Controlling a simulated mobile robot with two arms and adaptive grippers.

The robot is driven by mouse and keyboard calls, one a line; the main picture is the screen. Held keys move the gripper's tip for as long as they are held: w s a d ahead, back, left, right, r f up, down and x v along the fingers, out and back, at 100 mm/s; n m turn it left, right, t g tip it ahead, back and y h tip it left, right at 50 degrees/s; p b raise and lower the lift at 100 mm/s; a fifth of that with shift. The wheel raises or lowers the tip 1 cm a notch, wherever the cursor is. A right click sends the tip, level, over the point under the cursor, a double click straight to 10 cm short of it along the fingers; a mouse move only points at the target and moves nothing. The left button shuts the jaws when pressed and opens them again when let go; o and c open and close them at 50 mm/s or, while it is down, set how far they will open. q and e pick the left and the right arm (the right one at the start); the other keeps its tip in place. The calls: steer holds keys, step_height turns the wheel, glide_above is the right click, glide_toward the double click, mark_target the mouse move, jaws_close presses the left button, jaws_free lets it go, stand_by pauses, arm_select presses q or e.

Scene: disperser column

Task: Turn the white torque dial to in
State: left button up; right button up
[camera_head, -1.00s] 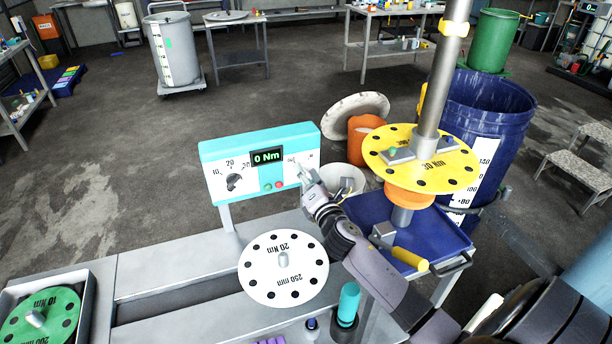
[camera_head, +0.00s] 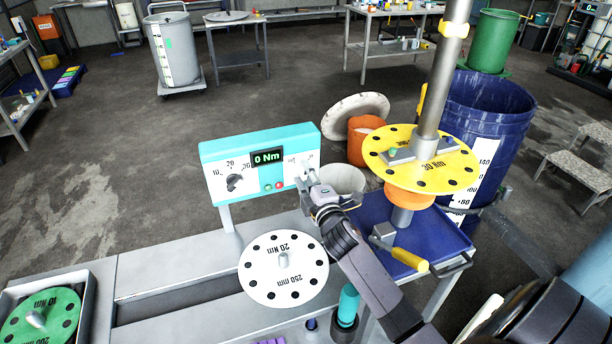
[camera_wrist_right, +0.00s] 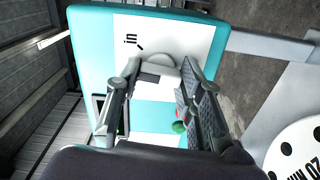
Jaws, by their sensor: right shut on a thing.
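The turquoise control box (camera_head: 225,150) stands on a post at the back of the bench, with a display (camera_head: 267,157) reading "0 Nm". The white torque dial (camera_wrist_right: 160,60) is on the white plate at the box's right end, partly hidden by my fingers. In the right wrist view the "in" label (camera_wrist_right: 131,41) and a short black mark show beside it. My right gripper (camera_head: 303,173) reaches the plate from the front, and its fingers (camera_wrist_right: 158,82) are shut on the dial. The dial's exact pointing is hidden. My left gripper is not in view.
A black knob (camera_head: 235,183) with numbers sits on the box's left plate. Red and green buttons (camera_head: 273,186) lie beside my fingers. A white disc (camera_head: 270,290) lies on the bench below. A yellow disc (camera_head: 400,165) on a steel shaft stands to the right.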

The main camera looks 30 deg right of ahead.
steer(key=m+p, duration=0.1)
steer(key=m, duration=0.5)
steer(key=shift+f+m, duration=0.1)
steer(key=shift+m, duration=0.2)
stand_by(0.4)
steer(key=o, duration=1.2)
steer(key=shift+c, duration=0.2)
steer(key=shift+s, duration=0.25)
steer(key=v, duration=1.1)
steer(key=shift+s, duration=0.25)
